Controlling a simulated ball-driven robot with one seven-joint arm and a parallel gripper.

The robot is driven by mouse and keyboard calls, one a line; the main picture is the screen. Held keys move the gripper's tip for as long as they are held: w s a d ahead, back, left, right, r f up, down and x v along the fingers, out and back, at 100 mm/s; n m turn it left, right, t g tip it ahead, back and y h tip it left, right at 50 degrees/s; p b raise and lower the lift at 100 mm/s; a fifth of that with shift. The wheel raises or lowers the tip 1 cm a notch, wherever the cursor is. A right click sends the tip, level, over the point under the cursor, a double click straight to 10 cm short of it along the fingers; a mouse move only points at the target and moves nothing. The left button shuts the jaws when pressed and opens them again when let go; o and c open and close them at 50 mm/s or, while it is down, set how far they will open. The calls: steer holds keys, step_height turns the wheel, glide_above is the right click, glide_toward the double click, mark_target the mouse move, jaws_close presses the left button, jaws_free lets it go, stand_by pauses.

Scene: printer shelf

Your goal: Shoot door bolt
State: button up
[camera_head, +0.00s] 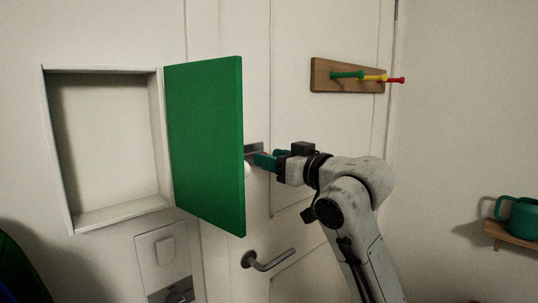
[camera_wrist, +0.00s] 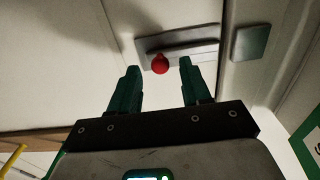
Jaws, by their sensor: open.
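The door bolt (camera_wrist: 205,48) shows in the wrist view as a grey metal bar on a plate, fixed to the white door (camera_wrist: 60,60). A round red knob (camera_wrist: 160,64) sticks out from it. A separate square grey keeper plate (camera_wrist: 250,43) sits to the right, past the door's edge. In the head view the bolt plate (camera_head: 254,148) is partly hidden behind the green panel and my gripper. My gripper (camera_head: 260,159) has teal fingers and is open. In the wrist view its fingertips (camera_wrist: 159,67) stand either side of the red knob; I cannot tell whether they touch it.
An open green cabinet door (camera_head: 205,140) stands out close to the left of my gripper. A metal door handle (camera_head: 268,261) is below. A wooden peg rack (camera_head: 345,76) with coloured pegs is above right.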

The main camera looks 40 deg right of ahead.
steer(key=shift+w+a, duration=0.1)
steer(key=shift+w, duration=0.7)
steer(key=shift+c, duration=0.2)
jaws_close()
